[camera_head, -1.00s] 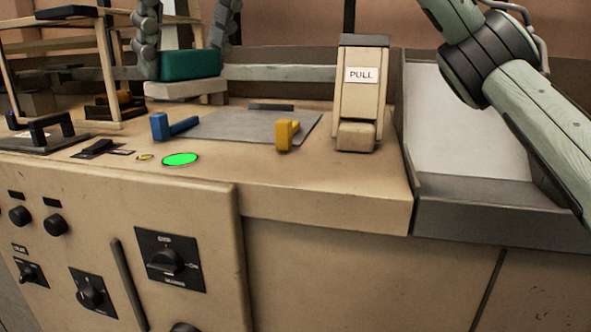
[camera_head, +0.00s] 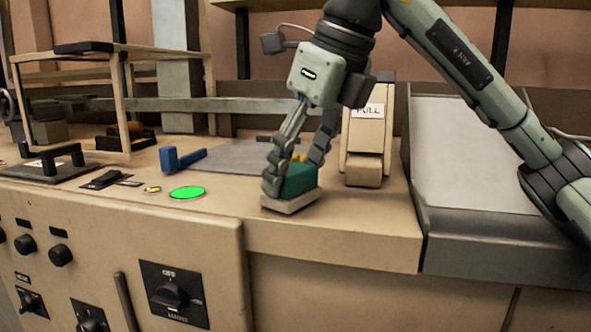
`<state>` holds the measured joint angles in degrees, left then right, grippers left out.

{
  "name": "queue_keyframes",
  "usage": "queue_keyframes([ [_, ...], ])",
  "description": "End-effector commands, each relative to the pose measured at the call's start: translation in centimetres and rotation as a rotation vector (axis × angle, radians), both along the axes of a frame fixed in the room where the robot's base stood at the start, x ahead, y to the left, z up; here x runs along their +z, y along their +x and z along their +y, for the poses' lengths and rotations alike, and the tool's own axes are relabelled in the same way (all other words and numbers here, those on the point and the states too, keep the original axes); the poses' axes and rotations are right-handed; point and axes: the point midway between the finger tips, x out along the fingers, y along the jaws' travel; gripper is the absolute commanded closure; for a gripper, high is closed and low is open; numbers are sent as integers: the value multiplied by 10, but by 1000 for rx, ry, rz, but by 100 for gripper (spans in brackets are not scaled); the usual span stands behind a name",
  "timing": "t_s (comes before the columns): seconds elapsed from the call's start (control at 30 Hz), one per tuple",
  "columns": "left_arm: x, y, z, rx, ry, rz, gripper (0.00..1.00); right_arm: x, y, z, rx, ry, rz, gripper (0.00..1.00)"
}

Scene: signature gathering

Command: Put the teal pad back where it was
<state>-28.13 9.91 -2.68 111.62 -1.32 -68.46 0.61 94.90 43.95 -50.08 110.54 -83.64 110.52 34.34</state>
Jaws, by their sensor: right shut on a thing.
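The teal pad (camera_head: 301,180) has a pale base (camera_head: 291,204) under it. My right gripper (camera_head: 294,178) comes down from above with its grey fingers shut on the pad, one finger on each side. The pad is over the front part of the beige console top (camera_head: 235,219), in front of the PULL lever block. I cannot tell whether its base touches the console top. My left gripper is not in view.
A blue handle (camera_head: 182,158) stands at the left of a grey plate (camera_head: 225,155); a yellow handle (camera_head: 298,157) is mostly hidden behind my gripper. A lit green disc (camera_head: 187,192) lies left of the pad. The PULL block (camera_head: 365,150) stands close behind right. A sloped tray (camera_head: 470,150) is further right.

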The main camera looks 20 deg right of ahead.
Motion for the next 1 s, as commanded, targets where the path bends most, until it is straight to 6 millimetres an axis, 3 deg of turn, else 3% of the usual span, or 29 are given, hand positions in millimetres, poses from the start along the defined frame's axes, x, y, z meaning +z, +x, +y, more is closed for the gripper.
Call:
queue_keyframes([
  [0.47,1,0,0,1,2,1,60,-7,0,0,0,1,-2,68],
  [0.5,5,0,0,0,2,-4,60,-6,0,0,0,1,-2,38],
  [0.63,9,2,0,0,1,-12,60,-6,0,0,0,1,-2,22],
  [1.0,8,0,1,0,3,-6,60,-4,0,0,0,1,-2,21],
])
